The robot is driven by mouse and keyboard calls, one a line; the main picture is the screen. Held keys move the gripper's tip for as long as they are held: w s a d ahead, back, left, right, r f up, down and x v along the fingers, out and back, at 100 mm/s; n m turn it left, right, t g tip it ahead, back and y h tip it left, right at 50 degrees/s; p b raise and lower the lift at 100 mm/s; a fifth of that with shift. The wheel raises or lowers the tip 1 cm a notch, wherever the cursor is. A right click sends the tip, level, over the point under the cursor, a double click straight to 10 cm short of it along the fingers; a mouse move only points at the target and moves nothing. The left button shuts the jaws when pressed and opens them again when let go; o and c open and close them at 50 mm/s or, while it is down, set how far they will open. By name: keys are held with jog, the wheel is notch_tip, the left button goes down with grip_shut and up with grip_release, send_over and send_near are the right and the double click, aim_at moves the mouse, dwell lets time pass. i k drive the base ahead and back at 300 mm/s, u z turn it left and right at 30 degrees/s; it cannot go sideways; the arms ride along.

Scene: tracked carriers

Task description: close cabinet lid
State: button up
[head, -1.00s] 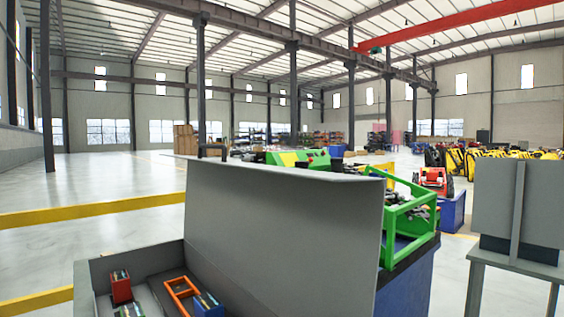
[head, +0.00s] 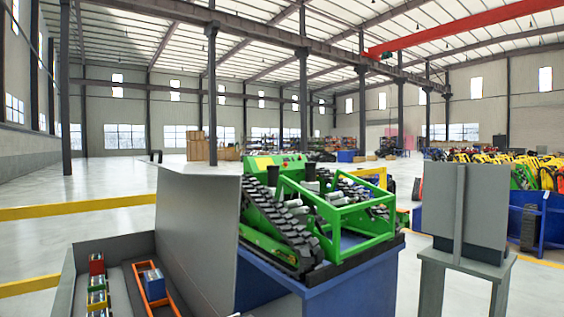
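The cabinet lid (head: 190,225) is a flat grey panel that stands up, open, left of the middle in the head view. Inside are several small red and blue blocks (head: 97,264) and an orange frame (head: 143,264) around a blue block. My gripper is not in view.
A green tracked carrier (head: 345,228) sits on a blue stand (head: 340,290) just behind and right of the lid. A grey table with an upright panel (head: 470,215) stands at the right.

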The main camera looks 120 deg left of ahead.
aim_at(197, 210)
jog(key=z, duration=0.1)
jog(key=i, duration=0.2)
jog(key=u, duration=2.8)
jog(key=i, duration=3.5)
jog(key=u, duration=1.15)
